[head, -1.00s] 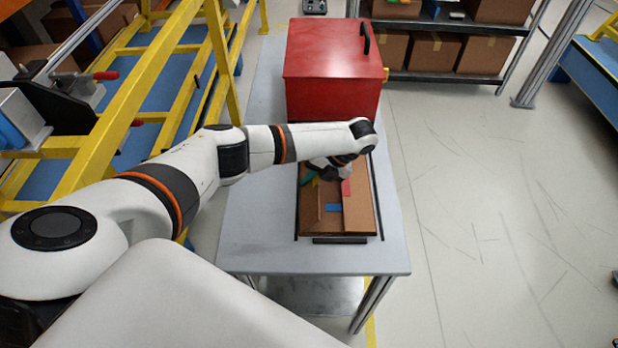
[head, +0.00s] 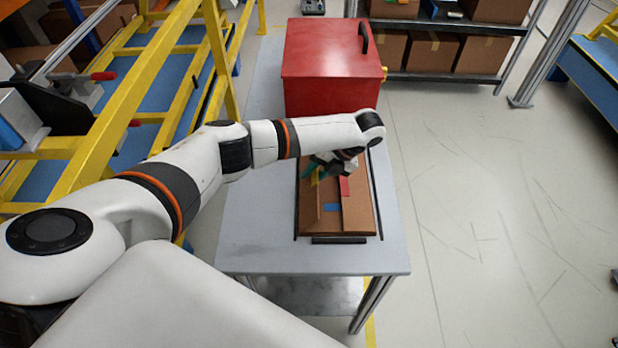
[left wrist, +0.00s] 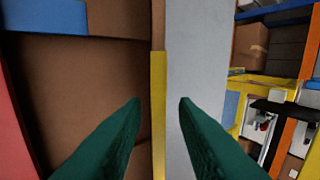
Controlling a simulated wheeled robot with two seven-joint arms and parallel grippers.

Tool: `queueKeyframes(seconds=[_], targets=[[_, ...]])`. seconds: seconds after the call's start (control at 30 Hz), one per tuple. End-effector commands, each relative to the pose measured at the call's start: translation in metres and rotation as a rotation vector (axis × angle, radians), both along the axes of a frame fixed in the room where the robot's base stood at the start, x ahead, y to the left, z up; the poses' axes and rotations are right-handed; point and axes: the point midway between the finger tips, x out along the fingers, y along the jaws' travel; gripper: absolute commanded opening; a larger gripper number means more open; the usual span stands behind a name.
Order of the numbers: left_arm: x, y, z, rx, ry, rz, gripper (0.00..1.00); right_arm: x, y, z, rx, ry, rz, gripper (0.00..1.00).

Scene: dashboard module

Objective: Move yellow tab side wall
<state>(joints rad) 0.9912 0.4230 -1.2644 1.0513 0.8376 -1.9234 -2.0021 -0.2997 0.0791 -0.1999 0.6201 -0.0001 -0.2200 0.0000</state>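An open brown cardboard box (head: 359,215) lies on the grey table. A yellow tab (head: 314,181) sits on its left side wall in the head view, partly covered by my gripper. In the left wrist view the yellow tab (left wrist: 158,110) runs as an upright strip along the wall's edge. My left gripper (left wrist: 160,100) is open, with one green finger on each side of the yellow strip and visible gaps to it. In the head view my left gripper (head: 317,170) is over the box's far left part. My right gripper is not in view.
A blue tab (head: 331,208) and a red tab (head: 345,186) are on other parts of the box. A red case (head: 330,65) stands behind it on the table (head: 255,225). A yellow frame (head: 100,150) is at the left. The table's front left is clear.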

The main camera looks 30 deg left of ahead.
Motion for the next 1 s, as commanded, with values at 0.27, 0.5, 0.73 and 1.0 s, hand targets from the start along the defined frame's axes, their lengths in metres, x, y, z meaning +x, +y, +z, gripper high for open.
queueKeyframes(seconds=[0.27, 0.5, 0.73, 1.0], targets=[[0.020, -0.030, 0.053, 0.001, -0.003, -0.002, 0.26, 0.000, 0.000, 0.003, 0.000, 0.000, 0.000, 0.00], [0.028, -0.045, 0.074, 0.000, 0.000, -0.001, 0.26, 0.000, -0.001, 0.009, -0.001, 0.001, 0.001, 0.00], [0.029, -0.046, 0.077, 0.000, 0.000, 0.000, 0.26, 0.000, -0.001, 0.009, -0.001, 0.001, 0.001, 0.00], [0.029, -0.046, 0.076, 0.000, 0.000, -0.001, 0.00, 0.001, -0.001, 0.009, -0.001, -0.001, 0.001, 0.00]])
